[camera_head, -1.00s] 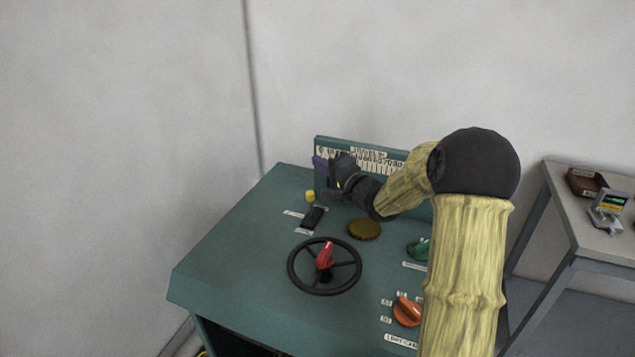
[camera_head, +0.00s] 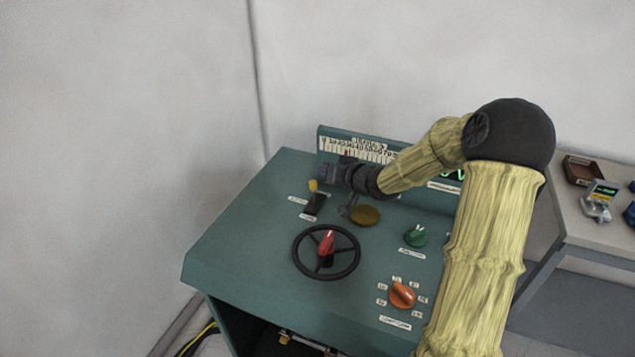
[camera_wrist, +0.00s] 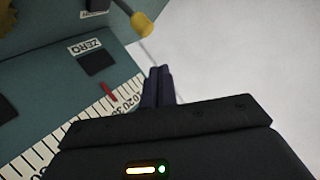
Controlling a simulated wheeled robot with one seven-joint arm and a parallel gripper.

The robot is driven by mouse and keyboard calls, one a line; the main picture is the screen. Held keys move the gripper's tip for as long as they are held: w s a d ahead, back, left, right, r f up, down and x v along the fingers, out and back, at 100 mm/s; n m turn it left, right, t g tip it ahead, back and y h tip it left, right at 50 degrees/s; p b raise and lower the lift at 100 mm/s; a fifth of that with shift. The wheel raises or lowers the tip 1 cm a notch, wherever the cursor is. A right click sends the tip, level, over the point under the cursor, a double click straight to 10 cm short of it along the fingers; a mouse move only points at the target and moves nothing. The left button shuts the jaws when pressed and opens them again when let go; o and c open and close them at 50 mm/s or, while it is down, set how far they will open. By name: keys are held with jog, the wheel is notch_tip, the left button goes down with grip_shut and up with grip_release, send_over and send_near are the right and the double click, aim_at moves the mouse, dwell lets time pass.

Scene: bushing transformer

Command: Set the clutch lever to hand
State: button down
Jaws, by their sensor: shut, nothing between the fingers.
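A yellow knob (camera_head: 313,186) sits at the back left of the green console; the wrist view shows this knob (camera_wrist: 143,25) on a thin grey rod. In front of it is a black switch-like part (camera_head: 314,205) with small labels, too small to read. I cannot tell for sure which of the two is the clutch lever. My gripper (camera_head: 322,173) is just behind and right of the knob, in front of the scale board. In the wrist view its dark fingers (camera_wrist: 160,72) are together and empty, near the rod and apart from the knob; whether they touch the rod is unclear.
A black handwheel (camera_head: 300,270) with a red handle, a brass cap (camera_head: 365,216), a green knob (camera_head: 415,235) and an orange knob (camera_head: 402,295) stand on the console. The scale board (camera_head: 345,145) rises behind my gripper. A grey side table (camera_head: 580,225) stands right.

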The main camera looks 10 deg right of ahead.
jog(key=s+r+n+g+h+p, duration=0.1)
jog(key=s+n+g+p, duration=0.4)
jog(key=s+n+p, duration=0.4)
jog(key=n, duration=0.6)
jog(key=shift+s+d+r+g+h, duration=0.2)
jog(key=shift+r+g+h, duration=0.1)
jog(key=shift+h, duration=0.1)
jog(key=shift+w, duration=0.1)
